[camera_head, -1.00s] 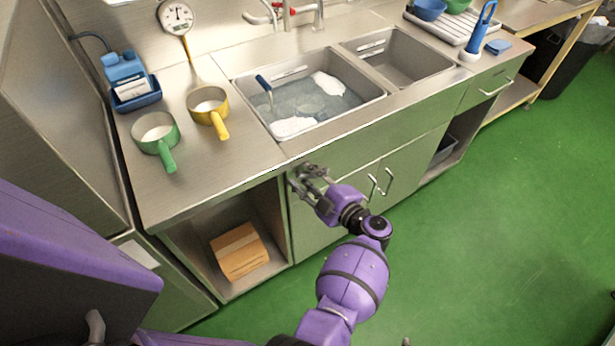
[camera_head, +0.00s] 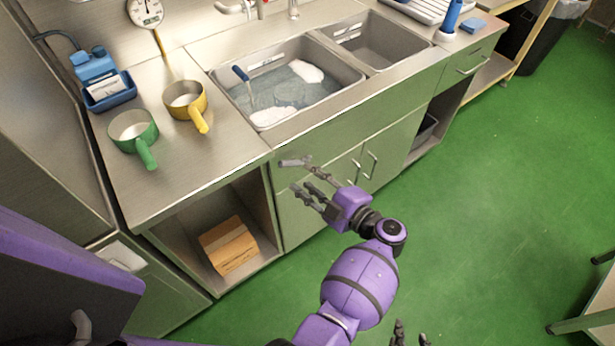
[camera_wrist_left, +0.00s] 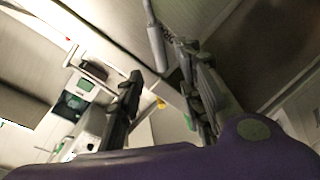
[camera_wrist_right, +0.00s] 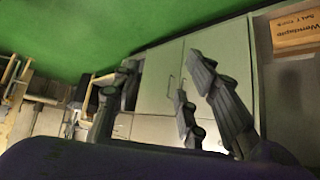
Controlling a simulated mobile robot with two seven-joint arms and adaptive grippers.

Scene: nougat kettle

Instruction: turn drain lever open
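A short grey bar, apparently the drain lever (camera_head: 293,162), sticks out at the cabinet front below the sink (camera_head: 357,92). In the left wrist view a grey rod with a thicker end, likely the same lever (camera_wrist_left: 157,45), shows beyond the fingertips. My left gripper (camera_head: 303,178) is open, with its fingers close to the bar. I cannot tell whether they touch it. The left basin holds water, white foam and a blue-handled tool (camera_head: 241,74). My right gripper (camera_head: 410,332) is open and empty, low over the floor, well away from the lever.
A green pot (camera_head: 130,128) and a yellow pot (camera_head: 183,97) stand on the left counter. A cardboard box (camera_head: 228,246) sits in the open shelf below. Cabinet door handles (camera_head: 371,164) stick out to the right of my left gripper.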

